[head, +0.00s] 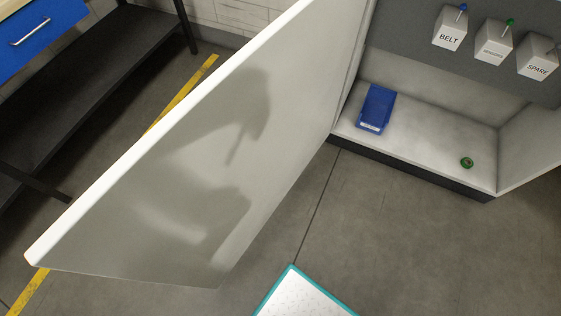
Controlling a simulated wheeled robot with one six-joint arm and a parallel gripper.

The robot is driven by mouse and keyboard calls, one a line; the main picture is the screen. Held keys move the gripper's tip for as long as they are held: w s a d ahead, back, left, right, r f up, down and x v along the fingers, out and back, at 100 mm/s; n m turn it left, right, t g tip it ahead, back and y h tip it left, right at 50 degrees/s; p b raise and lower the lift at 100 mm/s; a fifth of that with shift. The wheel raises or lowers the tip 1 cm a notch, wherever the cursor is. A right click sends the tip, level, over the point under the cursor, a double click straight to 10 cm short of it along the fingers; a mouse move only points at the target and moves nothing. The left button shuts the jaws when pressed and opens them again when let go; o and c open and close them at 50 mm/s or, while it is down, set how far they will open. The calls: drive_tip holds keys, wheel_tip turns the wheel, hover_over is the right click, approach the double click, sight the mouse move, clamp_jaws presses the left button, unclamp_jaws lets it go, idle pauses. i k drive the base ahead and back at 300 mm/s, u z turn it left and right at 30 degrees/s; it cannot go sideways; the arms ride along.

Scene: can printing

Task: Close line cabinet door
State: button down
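The line cabinet (415,150) stands at the upper right with its inside showing. Its white door (215,155) is swung wide open and reaches from the cabinet's left side toward the lower left of the head view. The door's white edge (140,150) faces up, and a dark shadow falls across its inner face. The hinge side is near the cabinet's left wall. No handle shows on the part of the door in view. My gripper is not in view.
A dark shelf bench (90,80) stands left. A teal-edged white panel (300,297) lies below. Grey floor (400,245) is clear.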

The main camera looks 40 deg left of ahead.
sight(183, 205)
drive_tip(key=z, duration=1.6)
drive_tip(key=k, duration=2.4)
drive_tip(key=u, duration=1.55)
drive_tip(key=i, duration=0.55)
drive_tip(key=z, duration=0.35)
drive_tip(key=k, duration=0.35)
drive_tip(key=u, duration=0.75)
